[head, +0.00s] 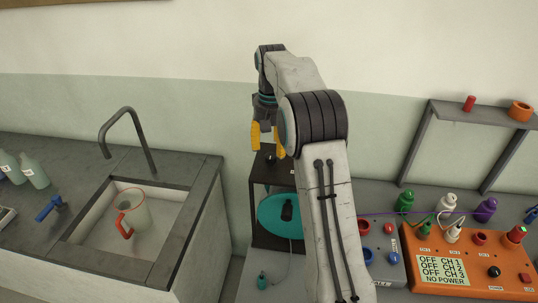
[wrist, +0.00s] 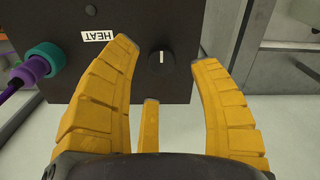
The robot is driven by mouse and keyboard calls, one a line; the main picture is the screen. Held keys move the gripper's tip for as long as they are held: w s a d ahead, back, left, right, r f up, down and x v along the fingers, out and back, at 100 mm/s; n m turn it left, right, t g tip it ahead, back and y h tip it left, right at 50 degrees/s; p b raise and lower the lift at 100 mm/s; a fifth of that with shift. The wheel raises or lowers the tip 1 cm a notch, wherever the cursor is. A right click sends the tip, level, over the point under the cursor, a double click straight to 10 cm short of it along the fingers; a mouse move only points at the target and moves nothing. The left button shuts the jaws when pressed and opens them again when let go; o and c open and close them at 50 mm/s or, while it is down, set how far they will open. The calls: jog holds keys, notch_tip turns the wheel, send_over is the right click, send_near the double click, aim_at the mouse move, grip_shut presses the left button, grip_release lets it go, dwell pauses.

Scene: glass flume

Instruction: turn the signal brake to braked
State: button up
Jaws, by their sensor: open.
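No part that I can clearly identify as the signal brake shows in either view. My gripper (head: 267,144) is open and empty above the black stand (head: 272,167) in the head view. A white label on the panel reads HEAT.
A sink with a red-handled jug (head: 133,213) is at left.

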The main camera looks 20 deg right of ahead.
aim_at(271, 156)
jog(key=shift+f, duration=2.2)
grip_shut()
